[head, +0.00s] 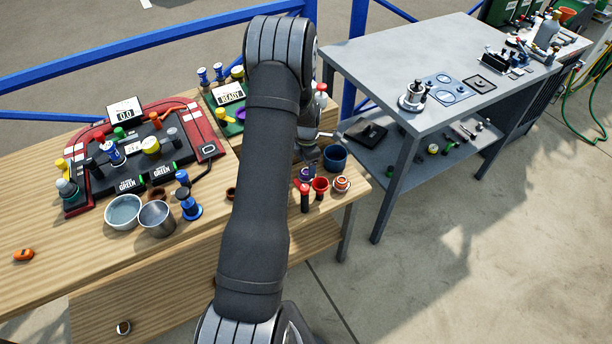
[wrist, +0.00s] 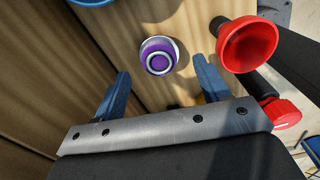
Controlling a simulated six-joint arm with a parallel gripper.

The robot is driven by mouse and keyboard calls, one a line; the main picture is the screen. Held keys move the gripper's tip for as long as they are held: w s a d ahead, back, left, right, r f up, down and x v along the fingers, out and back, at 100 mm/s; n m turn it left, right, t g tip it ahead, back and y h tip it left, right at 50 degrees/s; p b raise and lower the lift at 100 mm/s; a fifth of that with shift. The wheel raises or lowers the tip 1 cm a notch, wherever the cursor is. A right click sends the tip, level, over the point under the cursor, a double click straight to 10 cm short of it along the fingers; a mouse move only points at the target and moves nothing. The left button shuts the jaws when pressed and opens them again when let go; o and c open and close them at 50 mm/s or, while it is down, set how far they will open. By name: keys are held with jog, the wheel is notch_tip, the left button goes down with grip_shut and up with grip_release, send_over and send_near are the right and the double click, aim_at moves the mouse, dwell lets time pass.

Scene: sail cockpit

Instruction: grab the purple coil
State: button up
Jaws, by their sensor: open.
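The purple coil (wrist: 172,49), a small round thing with white rings, stands on the wooden bench in the wrist view. It lies just beyond the gap between my fingertips, roughly centred. In the head view a small purple thing (head: 304,173) close below my gripper looks like the same coil, partly hidden. My gripper (wrist: 160,80) is open, with its two blue fingers apart and nothing between them. In the head view my gripper (head: 308,153) is over the right end of the bench, and my arm hides part of the bench.
A red funnel-shaped cup (wrist: 247,44) stands close right of the coil; it also shows in the head view (head: 320,185). The bench's right edge is close. A grey table (head: 430,60) stands further right.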

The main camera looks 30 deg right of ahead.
aim_at(306, 171)
jog(key=shift+w+a+f, duration=0.1)
jog(key=shift+f, duration=2.6)
jog(key=shift+c, duration=0.2)
jog(key=c, duration=0.9)
